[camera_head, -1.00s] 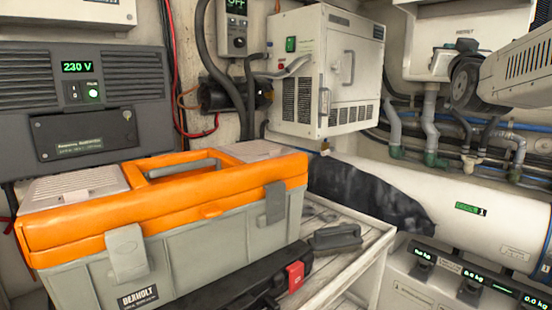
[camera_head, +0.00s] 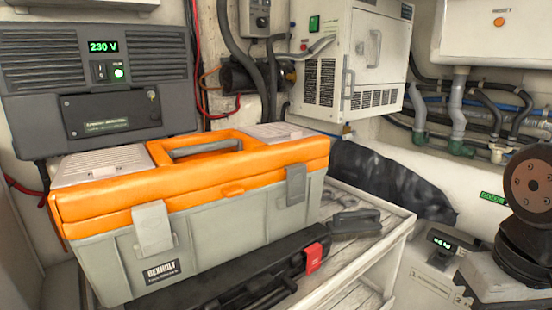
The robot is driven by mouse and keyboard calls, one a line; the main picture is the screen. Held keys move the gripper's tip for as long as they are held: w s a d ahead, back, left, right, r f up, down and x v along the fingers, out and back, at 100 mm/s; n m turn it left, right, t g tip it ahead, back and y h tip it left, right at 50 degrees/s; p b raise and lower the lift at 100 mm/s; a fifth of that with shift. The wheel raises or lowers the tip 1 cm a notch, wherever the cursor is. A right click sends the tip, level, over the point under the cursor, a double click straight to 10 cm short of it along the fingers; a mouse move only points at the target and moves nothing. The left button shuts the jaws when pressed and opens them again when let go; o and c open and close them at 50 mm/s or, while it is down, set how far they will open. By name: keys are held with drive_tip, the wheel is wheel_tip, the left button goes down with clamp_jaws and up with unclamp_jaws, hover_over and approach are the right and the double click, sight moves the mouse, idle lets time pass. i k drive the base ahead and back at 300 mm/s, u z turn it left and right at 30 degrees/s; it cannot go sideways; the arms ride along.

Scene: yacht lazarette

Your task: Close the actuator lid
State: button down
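No part in view is clearly marked as the actuator lid, and I cannot tell which one it is. A dark rectangular cover (camera_head: 112,111) with small lettering and a round fastener lies flat against the grey 230 V unit (camera_head: 165,75) at the left. A white wall cabinet (camera_head: 355,60) with a handled door (camera_head: 374,55) hangs at upper centre; its door looks shut. My gripper is not in view. A dark round joint with a bolted brown disc at the right edge appears to be part of my arm, well apart from both.
A grey toolbox (camera_head: 225,225) with a closed orange lid (camera_head: 110,201) stands on the pale bench (camera_head: 370,262). A black case (camera_head: 235,278) with a red latch and a dark grey tool (camera_head: 355,222) lie beside it. Pipes (camera_head: 457,110) and hoses line the right wall.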

sight(470, 30)
drive_tip(key=u, duration=0.05)
drive_tip(key=k, duration=0.6)
drive_tip(key=z, duration=0.8)
drive_tip(key=i, duration=0.95)
drive_tip(key=u, duration=0.2)
